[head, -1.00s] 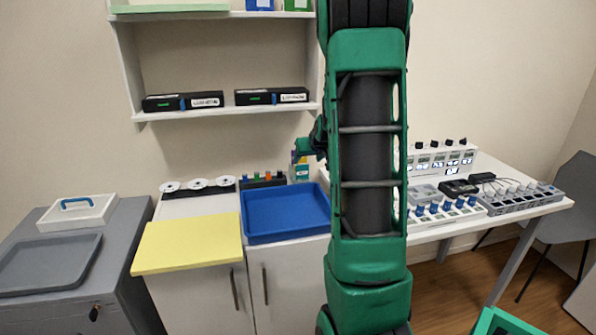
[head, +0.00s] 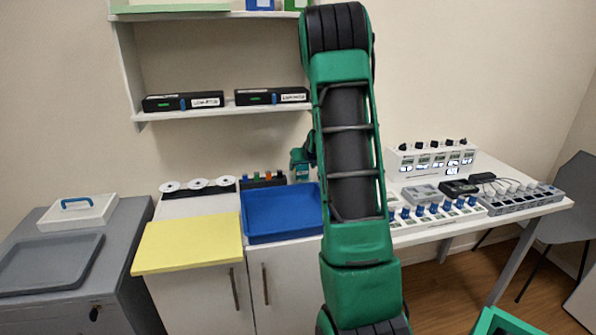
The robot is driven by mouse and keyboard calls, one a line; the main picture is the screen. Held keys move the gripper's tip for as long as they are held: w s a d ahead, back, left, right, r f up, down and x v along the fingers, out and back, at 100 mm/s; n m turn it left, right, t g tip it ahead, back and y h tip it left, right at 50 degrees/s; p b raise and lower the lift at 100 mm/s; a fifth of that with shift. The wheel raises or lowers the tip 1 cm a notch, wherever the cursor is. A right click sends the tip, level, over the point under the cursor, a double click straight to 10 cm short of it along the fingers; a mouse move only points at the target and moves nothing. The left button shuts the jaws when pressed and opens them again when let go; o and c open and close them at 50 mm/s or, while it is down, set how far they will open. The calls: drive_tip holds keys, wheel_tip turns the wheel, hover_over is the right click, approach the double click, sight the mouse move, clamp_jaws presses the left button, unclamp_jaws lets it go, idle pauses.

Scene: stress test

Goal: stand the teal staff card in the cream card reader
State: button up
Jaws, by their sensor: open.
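I cannot make out the teal staff card or the cream card reader in the head view. My green and black arm stands upright in the middle and hides part of the scene behind it. A green wrist part of my arm (head: 301,163) shows to the left of the upper arm, above the back of the blue tray (head: 283,238). The fingers of my gripper do not show.
A yellow board (head: 188,244) lies on the white cabinet left of the tray. A grey tray (head: 48,263) and a white box (head: 78,212) rest on the grey cabinet. Several devices crowd the white table (head: 535,207) at right. A wall shelf (head: 225,110) holds black boxes.

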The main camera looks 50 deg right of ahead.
drive_tip(key=shift+c, duration=0.5)
drive_tip(key=c, duration=0.5)
drive_tip(key=shift+o, duration=0.2)
wheel_tip(320, 180, up, 5)
